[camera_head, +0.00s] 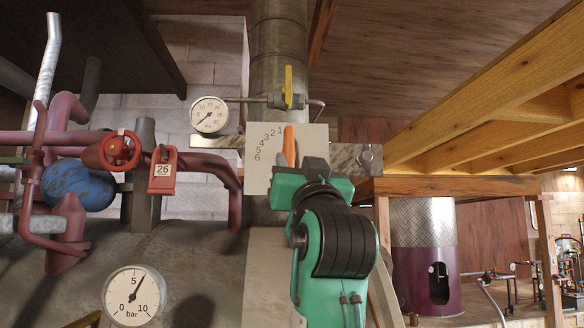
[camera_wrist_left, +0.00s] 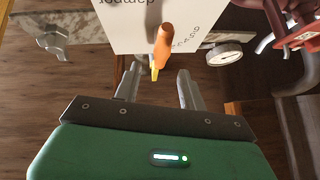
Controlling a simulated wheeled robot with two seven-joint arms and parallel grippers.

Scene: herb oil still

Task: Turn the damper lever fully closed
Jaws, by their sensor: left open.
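The damper lever has an orange handle (camera_head: 289,145) that points up near the 1 on a white scale plate (camera_head: 259,178) numbered 1 to 6. My left gripper (camera_head: 314,166) is just in front of the plate's lower right part, and its body hides the lower part of the lever. In the left wrist view the orange handle (camera_wrist_left: 163,42) stands out from the plate (camera_wrist_left: 125,28), just beyond the gap between the open, empty fingers (camera_wrist_left: 158,84). I cannot tell whether the fingers touch it. My right gripper is not in view.
A thick flue pipe (camera_head: 279,60) rises behind the plate. A dial gauge (camera_head: 209,115) and a yellow valve handle (camera_head: 288,80) sit above it. Red pipework with a red handwheel (camera_head: 120,151) is on the left. A wooden beam (camera_head: 480,95) runs at upper right.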

